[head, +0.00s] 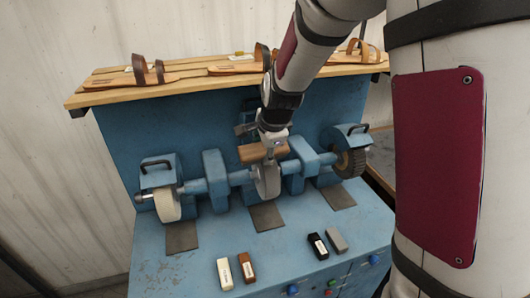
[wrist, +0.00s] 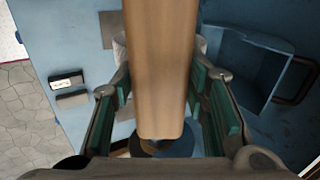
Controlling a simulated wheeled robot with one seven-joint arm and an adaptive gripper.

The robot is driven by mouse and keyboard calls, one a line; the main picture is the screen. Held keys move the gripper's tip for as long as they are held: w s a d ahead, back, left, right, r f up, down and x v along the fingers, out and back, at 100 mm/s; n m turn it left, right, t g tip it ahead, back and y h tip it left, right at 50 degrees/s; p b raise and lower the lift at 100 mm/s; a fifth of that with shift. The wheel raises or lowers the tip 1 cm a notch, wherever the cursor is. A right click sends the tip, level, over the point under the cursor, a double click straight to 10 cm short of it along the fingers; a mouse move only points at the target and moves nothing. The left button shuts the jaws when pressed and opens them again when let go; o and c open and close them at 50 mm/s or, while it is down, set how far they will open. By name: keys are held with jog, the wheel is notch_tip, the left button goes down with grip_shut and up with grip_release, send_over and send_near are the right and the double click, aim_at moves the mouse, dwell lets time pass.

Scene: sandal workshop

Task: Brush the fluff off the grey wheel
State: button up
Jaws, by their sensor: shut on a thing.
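My gripper (head: 274,139) is shut on a wooden brush (head: 254,153), and its green-padded fingers sit on both sides of the wood in the wrist view (wrist: 163,85). The brush (wrist: 162,60) covers the middle of that view. In the head view it is at the top of the grey wheel (head: 266,182), the middle one on the blue machine. I cannot tell whether bristles touch the wheel. No fluff can be made out on the wheel at this size.
A cream wheel (head: 167,206) is at left and a dark wheel (head: 352,163) at right on the same shaft. Small blocks, cream (head: 224,274), brown (head: 247,267), black (head: 318,246) and grey (head: 337,240), lie on the front ledge. A wooden shelf (head: 105,93) with sandals runs behind.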

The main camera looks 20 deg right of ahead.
dwell(0.3)
jog(key=shift+p+v, duration=0.55)
jog(key=shift+v, duration=1.05)
jog(key=shift+w, duration=0.1)
jog(key=shift+f, duration=0.15)
jog(key=shift+b+x, duration=1.4)
jog(key=shift+x, duration=1.95)
jog(key=shift+b+x, duration=0.5)
jog(key=shift+x, duration=0.5)
jog(key=shift+d+b, duration=0.5)
jog(key=shift+d, duration=1.1)
